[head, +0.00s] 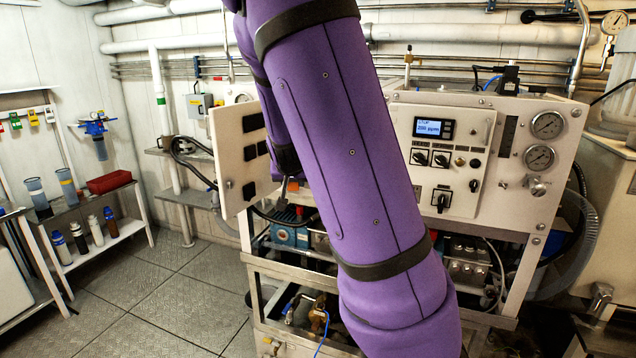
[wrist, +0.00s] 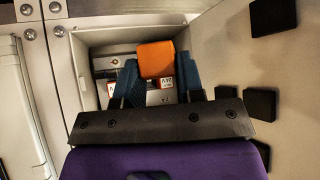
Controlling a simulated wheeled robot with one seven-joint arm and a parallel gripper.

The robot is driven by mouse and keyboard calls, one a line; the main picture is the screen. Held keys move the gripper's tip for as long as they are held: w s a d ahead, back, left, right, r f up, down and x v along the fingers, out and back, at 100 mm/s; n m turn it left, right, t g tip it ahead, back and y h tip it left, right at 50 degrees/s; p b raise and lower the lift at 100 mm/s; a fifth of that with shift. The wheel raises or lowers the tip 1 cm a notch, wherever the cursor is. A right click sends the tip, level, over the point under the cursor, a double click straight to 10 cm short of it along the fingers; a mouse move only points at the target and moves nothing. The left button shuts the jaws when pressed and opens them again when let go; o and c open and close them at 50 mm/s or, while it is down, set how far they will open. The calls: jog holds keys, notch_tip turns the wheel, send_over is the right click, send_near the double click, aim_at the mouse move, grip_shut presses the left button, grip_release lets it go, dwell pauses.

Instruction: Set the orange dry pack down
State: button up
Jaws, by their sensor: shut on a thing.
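The orange dry pack (wrist: 156,58) is a small orange block in the wrist view. My gripper (wrist: 157,66) is shut on it, with a blue finger on each side. The pack is held at the mouth of, or inside, an open grey box (wrist: 95,42); I cannot tell how deep it is or whether it touches anything there. Small red-and-white labelled parts show behind and below the pack.
The white machine cabinet (head: 440,110) has its door (head: 240,155) swung open to the left. Black pads (wrist: 272,15) sit on the panel right of the box. A shelf (head: 110,232) with bottles stands far left. The tiled floor (head: 165,300) between is clear.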

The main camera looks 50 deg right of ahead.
jog(key=w+d, duration=0.2)
jog(key=d, duration=0.3)
jog(key=w+d+f, duration=0.1)
jog(key=w+d, duration=0.1)
jog(key=d, duration=0.4)
jog(key=w+d+f, duration=0.1)
jog(key=w+d, duration=0.2)
jog(key=d, duration=0.3)
jog(key=shift+w+d+f, duration=0.1)
jog(key=shift+d+f, duration=0.05)
jog(key=shift+f, duration=1.05)
jog(key=shift+d+f, duration=0.15)
jog(key=shift+f, duration=1.05)
jog(key=shift+w+d+f, duration=0.1)
jog(key=shift+d, duration=0.05)
jog(key=shift+f, duration=0.15)
jog(key=o, duration=1)
